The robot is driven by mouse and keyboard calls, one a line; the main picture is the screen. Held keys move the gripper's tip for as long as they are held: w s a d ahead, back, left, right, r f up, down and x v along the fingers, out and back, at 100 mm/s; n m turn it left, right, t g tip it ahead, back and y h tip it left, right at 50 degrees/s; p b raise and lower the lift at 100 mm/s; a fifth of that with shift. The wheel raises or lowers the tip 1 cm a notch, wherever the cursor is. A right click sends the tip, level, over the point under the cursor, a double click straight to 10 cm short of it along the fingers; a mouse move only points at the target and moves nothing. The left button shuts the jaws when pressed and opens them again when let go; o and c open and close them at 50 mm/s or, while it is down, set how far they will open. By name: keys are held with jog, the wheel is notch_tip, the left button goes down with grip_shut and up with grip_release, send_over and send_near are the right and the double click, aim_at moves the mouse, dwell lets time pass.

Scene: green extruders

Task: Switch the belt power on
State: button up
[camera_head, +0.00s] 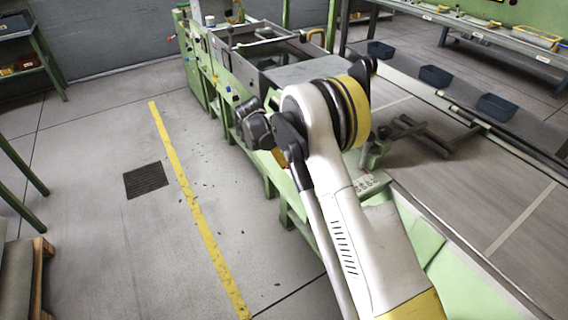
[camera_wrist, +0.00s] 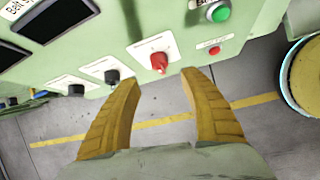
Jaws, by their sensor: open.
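In the wrist view a green control panel (camera_wrist: 150,25) shows a red knob (camera_wrist: 159,62) on a white label plate. Left of it are two black knobs, one nearer (camera_wrist: 112,77) and one farther (camera_wrist: 76,89). A green button (camera_wrist: 221,13) sits to the upper right, with a small red button (camera_wrist: 215,50) below it. The labels are too small or cut off to read fully, so I cannot tell which control is the belt power. My gripper (camera_wrist: 160,77) is open and empty. Its yellow fingertips are either side of the red knob in the picture, just below it, with no visible contact.
In the head view, green machinery (camera_head: 196,72) stands beyond my arm. A conveyor belt (camera_head: 478,195) runs along the right. Dark bins (camera_head: 435,76) lie there. The grey floor with a yellow line (camera_head: 186,190) and a dark grate (camera_head: 146,180) is open at left.

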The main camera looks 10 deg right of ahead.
jog(key=b+x, duration=0.3)
jog(key=x, duration=0.5)
jog(key=shift+d+f, duration=0.15)
jog(key=shift+f, duration=0.1)
jog(key=shift+w, duration=0.1)
jog(key=shift+c, duration=0.6)
grip_shut()
